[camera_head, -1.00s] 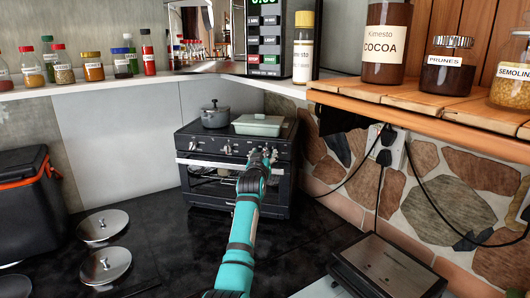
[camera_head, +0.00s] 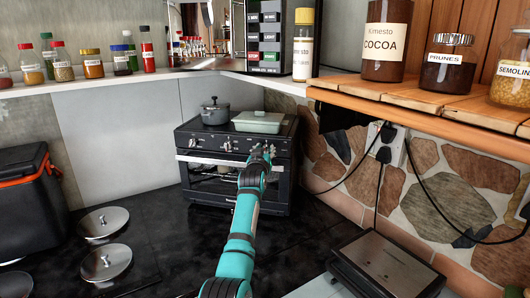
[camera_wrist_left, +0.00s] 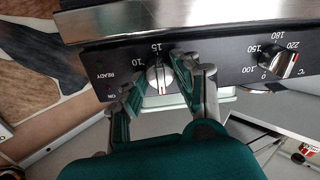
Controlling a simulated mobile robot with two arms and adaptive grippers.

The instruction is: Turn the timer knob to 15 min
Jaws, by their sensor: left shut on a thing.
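The black oven (camera_head: 230,190) stands in the far corner with its knobs along the front panel. My left arm reaches to the right end of that panel, where my left gripper (camera_head: 262,152) covers the timer knob in the head view. In the left wrist view the panel is upside down. The silver timer knob (camera_wrist_left: 158,80) sits between the fingers of my left gripper (camera_wrist_left: 156,88), which is shut on it. The marks 10 and 15 show beside the knob, and its line points at or near 15. My right gripper is not in view.
A temperature knob (camera_wrist_left: 276,58) sits beside the timer knob on the panel. A grey pot (camera_head: 214,113) and a lidded green dish (camera_head: 258,123) stand on the oven. A wooden shelf (camera_head: 430,106) overhangs at the right.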

